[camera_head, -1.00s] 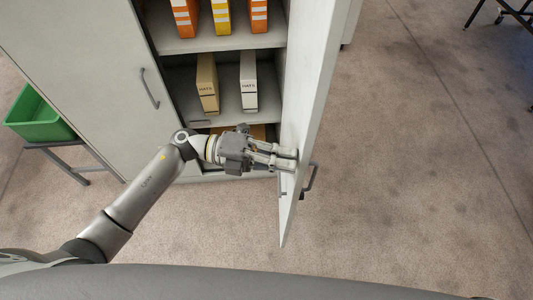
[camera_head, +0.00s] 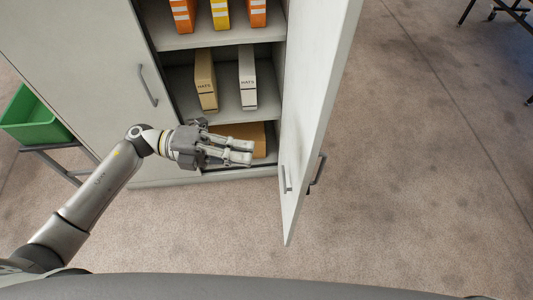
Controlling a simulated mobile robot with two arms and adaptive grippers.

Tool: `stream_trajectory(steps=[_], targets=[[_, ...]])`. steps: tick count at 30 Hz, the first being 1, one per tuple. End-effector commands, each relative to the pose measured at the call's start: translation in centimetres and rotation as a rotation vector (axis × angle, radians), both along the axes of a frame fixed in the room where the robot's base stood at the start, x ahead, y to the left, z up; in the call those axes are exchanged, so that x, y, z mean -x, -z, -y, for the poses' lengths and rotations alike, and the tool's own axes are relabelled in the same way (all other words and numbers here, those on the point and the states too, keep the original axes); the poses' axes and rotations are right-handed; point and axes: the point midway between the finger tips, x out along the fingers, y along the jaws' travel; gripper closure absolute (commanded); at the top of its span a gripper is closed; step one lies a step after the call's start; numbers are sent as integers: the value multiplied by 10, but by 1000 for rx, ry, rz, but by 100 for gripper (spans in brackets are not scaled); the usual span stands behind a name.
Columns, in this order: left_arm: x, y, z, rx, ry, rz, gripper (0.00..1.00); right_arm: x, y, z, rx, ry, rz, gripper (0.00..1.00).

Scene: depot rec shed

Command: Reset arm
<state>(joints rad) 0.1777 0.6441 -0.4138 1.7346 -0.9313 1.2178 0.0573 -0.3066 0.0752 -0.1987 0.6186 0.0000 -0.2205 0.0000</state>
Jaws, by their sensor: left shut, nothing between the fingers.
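My left gripper (camera_head: 248,152) is shut and empty, its fingers pointing right, in front of the lower part of the open cabinet. It is apart from the open right door (camera_head: 315,110), which swings out toward me and has a handle on each face near its lower edge. The left door (camera_head: 85,80) is shut, with a grey handle (camera_head: 148,86). A brown box (camera_head: 245,133) on the bottom shelf is partly hidden behind the gripper. My right gripper does not show.
Orange and yellow binders (camera_head: 220,14) stand on the upper shelf. A tan file box (camera_head: 206,80) and a white one (camera_head: 247,78) stand on the middle shelf. A green bin (camera_head: 35,120) rests on a stand at the left. The carpet (camera_head: 420,180) to the right is clear.

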Motion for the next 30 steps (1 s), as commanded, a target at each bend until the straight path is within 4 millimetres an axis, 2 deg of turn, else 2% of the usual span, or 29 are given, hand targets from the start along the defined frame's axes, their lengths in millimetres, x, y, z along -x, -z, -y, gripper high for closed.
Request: stream_trajectory(steps=[1,6,14,17,19,20,22,25,27,29,30], targets=[[1,3,-10,-3,-1,0,100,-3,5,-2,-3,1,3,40],[4,1,-29,-1,0,0,100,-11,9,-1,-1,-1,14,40],[4,-1,-34,2,0,-1,100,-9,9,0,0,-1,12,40],[-5,4,-34,27,-45,-32,100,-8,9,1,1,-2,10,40],[-24,14,-37,73,-139,-96,100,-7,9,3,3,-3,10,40],[-36,22,-40,101,-197,-137,100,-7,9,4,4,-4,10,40],[-67,49,-53,170,-368,-260,100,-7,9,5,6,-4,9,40],[-104,109,-81,250,-637,-466,100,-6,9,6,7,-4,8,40],[-116,156,-103,283,-807,-605,100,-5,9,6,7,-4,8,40],[-118,199,-120,297,-940,-719,100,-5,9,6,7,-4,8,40],[-115,228,-132,302,-1026,-794,100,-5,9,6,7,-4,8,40]])
